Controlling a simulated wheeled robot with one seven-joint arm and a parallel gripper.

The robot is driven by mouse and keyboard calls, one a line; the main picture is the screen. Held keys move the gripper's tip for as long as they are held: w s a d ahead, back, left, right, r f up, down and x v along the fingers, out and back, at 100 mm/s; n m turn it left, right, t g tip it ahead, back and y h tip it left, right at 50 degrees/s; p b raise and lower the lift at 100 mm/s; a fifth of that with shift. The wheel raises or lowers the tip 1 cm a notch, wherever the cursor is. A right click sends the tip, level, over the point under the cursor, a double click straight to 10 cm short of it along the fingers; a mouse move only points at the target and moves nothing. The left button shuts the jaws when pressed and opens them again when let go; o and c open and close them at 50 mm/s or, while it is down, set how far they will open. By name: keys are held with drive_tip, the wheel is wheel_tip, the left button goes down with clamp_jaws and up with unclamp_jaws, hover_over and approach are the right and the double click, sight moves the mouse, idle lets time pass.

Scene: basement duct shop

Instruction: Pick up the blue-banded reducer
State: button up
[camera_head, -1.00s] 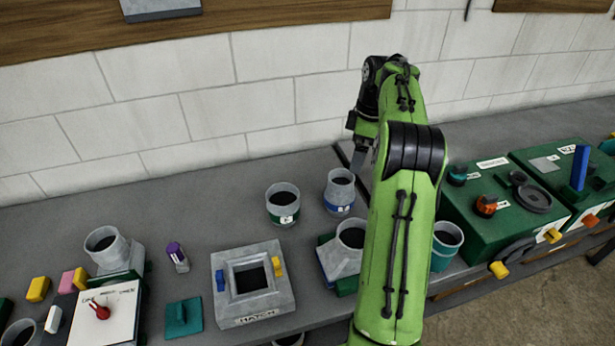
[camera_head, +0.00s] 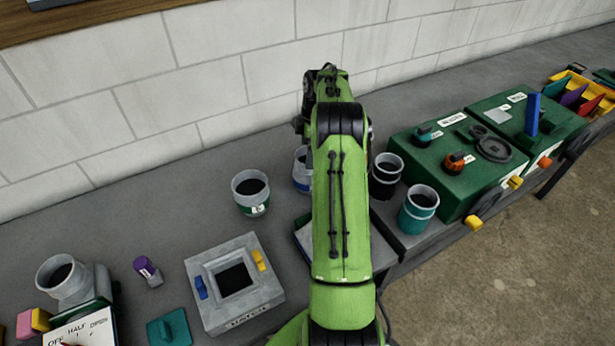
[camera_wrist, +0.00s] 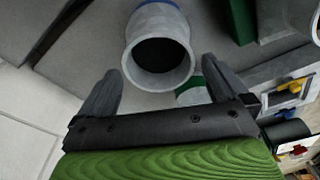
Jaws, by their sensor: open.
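The blue-banded reducer (camera_head: 301,172) stands on the grey bench in the head view, its right side hidden behind my arm. In the wrist view the grey reducer (camera_wrist: 158,55) shows its round open mouth, with a blue band at the top edge. My gripper (camera_wrist: 160,70) is open in the wrist view, one finger on either side of the reducer's mouth. I cannot tell how far the fingers reach along it. In the head view my arm hides the fingers.
A green-banded reducer (camera_head: 250,193) stands close by on the left. A grey hatch block (camera_head: 262,292) is nearer the front. A black-banded cup (camera_head: 386,176) and a teal cup (camera_head: 418,210) stand right of my arm, beside a green box (camera_head: 455,185). A wall runs behind.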

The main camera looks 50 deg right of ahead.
sight(308, 172)
drive_tip(key=f, duration=0.5)
drive_tip(key=shift+w+f, duration=0.1)
drive_tip(key=shift+w, duration=0.1)
drive_tip(key=c, duration=1.4)
